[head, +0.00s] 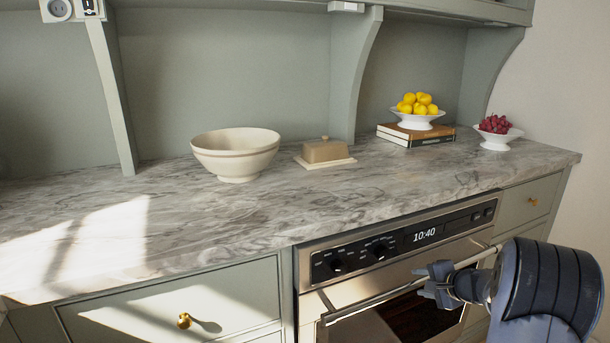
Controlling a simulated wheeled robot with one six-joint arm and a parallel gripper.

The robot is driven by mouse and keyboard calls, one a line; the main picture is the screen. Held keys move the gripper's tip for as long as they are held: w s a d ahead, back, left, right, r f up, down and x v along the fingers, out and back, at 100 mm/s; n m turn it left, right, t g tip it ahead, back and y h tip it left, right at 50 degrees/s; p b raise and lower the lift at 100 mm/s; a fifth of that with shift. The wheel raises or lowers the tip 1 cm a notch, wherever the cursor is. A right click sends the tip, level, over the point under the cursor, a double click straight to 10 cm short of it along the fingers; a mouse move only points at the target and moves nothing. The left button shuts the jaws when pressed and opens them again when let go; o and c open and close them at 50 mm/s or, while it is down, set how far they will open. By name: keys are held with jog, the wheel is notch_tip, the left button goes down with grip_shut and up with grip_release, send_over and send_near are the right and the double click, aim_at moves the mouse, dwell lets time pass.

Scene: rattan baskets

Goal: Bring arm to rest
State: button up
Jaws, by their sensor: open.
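My gripper (428,284) shows at the lower right in the head view, at the end of my blue-grey arm (540,290). It is open, and no object shows between its fingers. It is in front of the oven (345,299), overlapping the oven handle in the picture. I cannot tell whether it touches the handle.
The marble counter (130,215) holds a cream bowl (236,158), a butter dish (325,152), lemons (418,102) in a white stand on books (415,139), and red fruit (495,124) in a white bowl. The counter's left and front are clear. A drawer knob (184,321) sticks out.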

aim_at(418, 283)
jog(key=x, duration=0.3)
jog(key=shift+w+a+f, duration=0.15)
jog(key=shift+w+f, duration=0.05)
jog(key=shift+f, duration=0.05)
jog(key=shift+s+d+f+b, duration=0.2)
jog(key=shift+s+d+b, duration=0.2)
jog(key=shift+s+b, duration=0.4)
jog(key=shift+s+d+b, duration=0.15)
jog(key=shift+s+b, duration=0.2)
jog(key=shift+b, duration=0.05)
